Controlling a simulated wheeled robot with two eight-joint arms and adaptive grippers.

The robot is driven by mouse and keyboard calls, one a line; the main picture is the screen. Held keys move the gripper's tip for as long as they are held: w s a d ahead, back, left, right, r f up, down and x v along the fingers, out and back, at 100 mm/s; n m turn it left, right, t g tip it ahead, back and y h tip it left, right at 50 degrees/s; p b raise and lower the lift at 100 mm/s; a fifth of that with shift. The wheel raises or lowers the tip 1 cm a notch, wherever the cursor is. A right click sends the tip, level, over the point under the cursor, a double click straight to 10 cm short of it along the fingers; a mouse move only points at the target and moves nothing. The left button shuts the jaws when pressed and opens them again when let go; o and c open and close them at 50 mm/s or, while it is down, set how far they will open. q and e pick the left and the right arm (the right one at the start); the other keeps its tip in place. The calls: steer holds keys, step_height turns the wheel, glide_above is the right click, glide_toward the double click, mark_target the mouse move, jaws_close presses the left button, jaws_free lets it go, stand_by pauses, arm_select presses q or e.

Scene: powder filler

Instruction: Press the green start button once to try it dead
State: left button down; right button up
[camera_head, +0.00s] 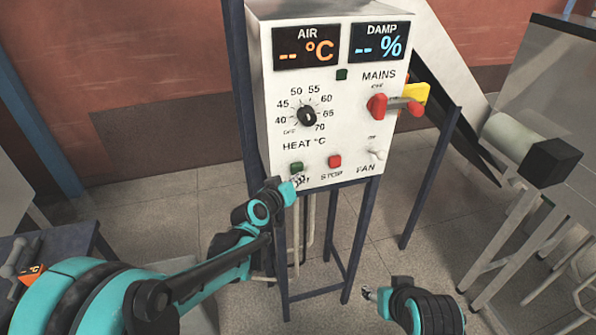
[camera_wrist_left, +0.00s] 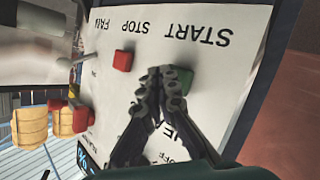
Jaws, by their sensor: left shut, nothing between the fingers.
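The green start button (camera_head: 296,167) is at the lower left of the white control panel (camera_head: 345,115), above the partly covered START label. My left gripper (camera_head: 298,182) is shut and empty, with its tips just below the button in the head view. In the left wrist view, where the panel appears upside down, the closed fingertips (camera_wrist_left: 166,73) overlap one side of the green button (camera_wrist_left: 185,82). I cannot tell whether they touch it. My right gripper (camera_head: 370,294) is low at the front, away from the panel; its finger opening is unclear.
A red stop button (camera_head: 334,161) is right of the start button, then a fan toggle (camera_head: 377,153). The heat dial (camera_head: 307,116) is above.

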arm_select(q)
steer(key=shift+s, duration=0.25)
steer(key=shift+d, duration=0.1)
steer(key=s, duration=0.1)
steer(key=s+d, duration=0.1)
steer(key=s, duration=0.2)
steer(key=shift+s+d, duration=0.25)
steer(key=shift+s, duration=0.15)
stand_by(0.6)
steer(key=s+a+f+g+y+b, duration=0.2)
steer(key=s+a+f, duration=0.1)
steer(key=s+a, duration=0.3)
steer(key=s+a+f+g+y+b, duration=0.2)
steer(key=s+a+f, duration=0.2)
steer(key=s, duration=0.7)
steer(key=s+a+f+g+y+b, duration=0.2)
steer(key=s+a+f, duration=0.2)
steer(key=s+a, duration=0.3)
steer(key=shift+s+a+f, duration=0.25)
steer(key=shift+s+a, duration=0.15)
steer(key=shift+s, duration=0.6)
